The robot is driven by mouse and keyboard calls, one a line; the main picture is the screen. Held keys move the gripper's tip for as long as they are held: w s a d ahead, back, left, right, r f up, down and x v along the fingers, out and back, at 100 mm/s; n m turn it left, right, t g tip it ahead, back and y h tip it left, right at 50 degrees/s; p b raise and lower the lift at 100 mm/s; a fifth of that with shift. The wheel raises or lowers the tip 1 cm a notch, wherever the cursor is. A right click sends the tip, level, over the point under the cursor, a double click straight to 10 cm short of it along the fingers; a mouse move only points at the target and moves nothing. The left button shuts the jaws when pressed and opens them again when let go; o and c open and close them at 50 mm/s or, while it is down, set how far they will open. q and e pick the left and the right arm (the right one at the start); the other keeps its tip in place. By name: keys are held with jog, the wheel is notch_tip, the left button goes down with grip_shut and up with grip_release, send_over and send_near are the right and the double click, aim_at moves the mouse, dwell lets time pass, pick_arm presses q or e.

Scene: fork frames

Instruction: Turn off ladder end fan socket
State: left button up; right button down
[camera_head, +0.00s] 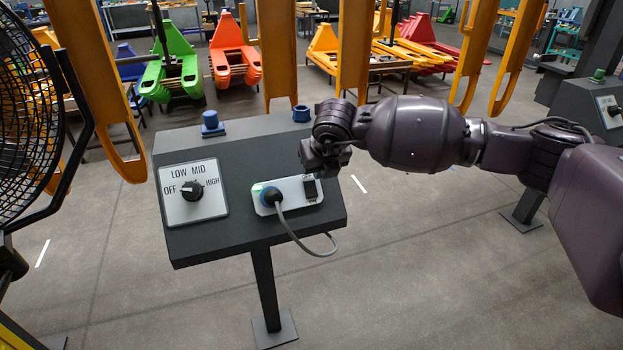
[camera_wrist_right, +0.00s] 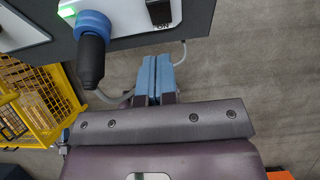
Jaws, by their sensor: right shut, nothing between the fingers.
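A white socket plate (camera_head: 290,193) sits on the sloped top of a dark console (camera_head: 240,155). A blue-and-black plug (camera_head: 269,197) with a grey cable is in its left part, beside a lit green light (camera_head: 256,190). A black switch (camera_head: 311,190) is at the plate's right end. In the right wrist view, the switch (camera_wrist_right: 160,12) is at the top edge, with ON printed below it, and the plug (camera_wrist_right: 92,38) is to its left. My right gripper (camera_wrist_right: 153,80) is shut and empty, its blue fingertips just below the switch in that view. I cannot tell whether they touch. My left gripper is out of view.
A dial plate (camera_head: 193,192) marked OFF, LOW, MID, HIGH is left of the socket. A black fan (camera_head: 30,110) stands at the left edge. A second console (camera_head: 590,105) is at right. Orange forks hang behind the console; open floor (camera_head: 420,270) lies in front.

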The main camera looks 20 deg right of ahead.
aim_at(309, 183)
jog(key=x, duration=0.5)
jog(key=w+x, duration=0.1)
jog(key=x, duration=0.1)
jog(key=shift+w+r, duration=0.1)
jog(key=shift+w, duration=0.05)
jog(key=shift+w+f, duration=0.25)
jog(key=shift+w, duration=0.05)
jog(key=shift+w+f, duration=0.1)
jog(key=shift+w, duration=0.05)
jog(key=shift+w+f+b, duration=0.25)
jog(key=shift+f+b, duration=0.1)
jog(key=shift+b, duration=0.05)
jog(key=shift+w, duration=0.15)
jog(key=shift+r, duration=0.1)
